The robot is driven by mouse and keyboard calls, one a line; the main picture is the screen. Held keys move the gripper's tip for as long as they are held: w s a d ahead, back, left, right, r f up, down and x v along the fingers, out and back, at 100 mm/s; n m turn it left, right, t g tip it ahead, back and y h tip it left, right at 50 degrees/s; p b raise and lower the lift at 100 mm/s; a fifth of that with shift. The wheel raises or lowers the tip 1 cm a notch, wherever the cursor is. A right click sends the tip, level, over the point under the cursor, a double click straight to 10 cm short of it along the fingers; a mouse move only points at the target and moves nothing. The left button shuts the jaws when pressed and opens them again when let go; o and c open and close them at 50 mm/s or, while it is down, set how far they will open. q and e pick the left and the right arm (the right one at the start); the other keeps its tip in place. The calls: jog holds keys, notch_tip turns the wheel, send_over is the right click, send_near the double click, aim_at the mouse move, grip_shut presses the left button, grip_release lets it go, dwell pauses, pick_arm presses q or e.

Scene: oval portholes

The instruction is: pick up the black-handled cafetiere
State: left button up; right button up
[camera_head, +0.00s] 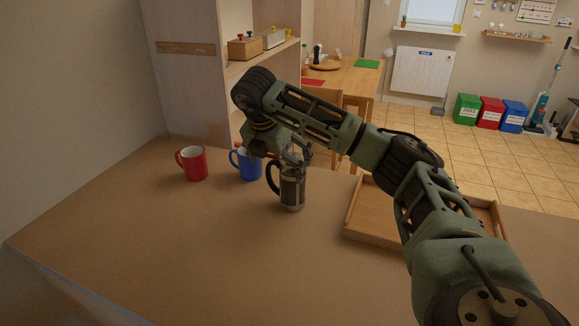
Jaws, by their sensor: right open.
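The black-handled cafetiere (291,190) stands upright on the counter, a dark glass and metal cylinder with its black handle on its left side. My right arm reaches in from the lower right and arches over the counter. My right gripper (296,152) is at the top of the cafetiere, open, and partly hidden by my own wrist. The fingers overlap the cafetiere's top in the picture; I cannot tell whether they touch it. My left gripper is not in view.
A red mug (193,165) and a blue mug (248,166) stand left of the cafetiere, the blue one close to my wrist. A wooden tray (372,237) lies to the right, partly behind my arm. The front of the counter (200,250) is clear.

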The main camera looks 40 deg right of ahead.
aim_at(284, 179)
jog(key=p+x, duration=0.2)
jog(key=x, duration=0.5)
jog(key=shift+d+f, duration=0.25)
jog(key=shift+f, duration=0.05)
jog(key=shift+c, duration=0.5)
jog(key=c, duration=0.6)
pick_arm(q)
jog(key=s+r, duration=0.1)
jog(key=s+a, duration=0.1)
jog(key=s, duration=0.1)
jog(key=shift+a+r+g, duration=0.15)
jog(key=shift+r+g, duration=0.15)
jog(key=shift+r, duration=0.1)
pick_arm(e)
jog(key=shift+r, duration=0.1)
jog(key=c, duration=0.9)
